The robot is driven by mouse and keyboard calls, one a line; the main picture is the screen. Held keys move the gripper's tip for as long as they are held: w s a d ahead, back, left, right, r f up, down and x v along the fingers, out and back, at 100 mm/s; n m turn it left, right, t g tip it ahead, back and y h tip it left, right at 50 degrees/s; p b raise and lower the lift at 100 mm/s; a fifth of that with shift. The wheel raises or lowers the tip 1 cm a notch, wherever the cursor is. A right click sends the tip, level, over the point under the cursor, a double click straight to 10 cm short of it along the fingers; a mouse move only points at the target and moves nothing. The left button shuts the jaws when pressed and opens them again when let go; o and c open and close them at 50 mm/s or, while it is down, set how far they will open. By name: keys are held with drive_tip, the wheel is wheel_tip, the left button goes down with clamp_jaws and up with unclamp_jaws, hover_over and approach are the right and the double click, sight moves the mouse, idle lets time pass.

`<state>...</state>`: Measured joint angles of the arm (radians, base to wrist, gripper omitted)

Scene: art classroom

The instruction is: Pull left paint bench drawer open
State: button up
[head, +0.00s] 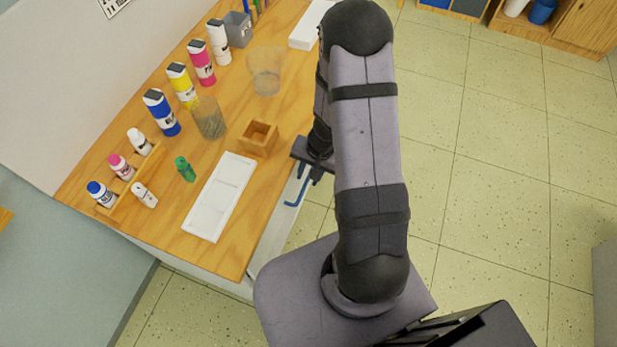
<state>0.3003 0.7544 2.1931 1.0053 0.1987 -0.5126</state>
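The paint bench (215,252) has a wooden top and a pale front side. A blue bar handle (296,195) sticks out from the pale drawer front (272,238) below the bench edge. I cannot tell whether this drawer is shut or slightly out. My gripper (314,173) is at the bench's front edge, beside the upper end of the handle. My own arm covers part of the gripper, and its finger gap is not clear. I cannot tell whether it touches the handle. Any other drawer farther along the front is hidden by my arm.
The tiled floor (480,190) right of my arm is clear.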

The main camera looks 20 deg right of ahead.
drive_tip(key=shift+w+f, duration=0.1)
drive_tip(key=shift+f, duration=0.3)
clamp_jaws()
drive_tip(key=s+d+b, duration=0.7)
drive_tip(key=s+d, duration=1.1)
drive_tip(key=s, duration=0.1)
drive_tip(key=shift+d, duration=0.35)
unclamp_jaws()
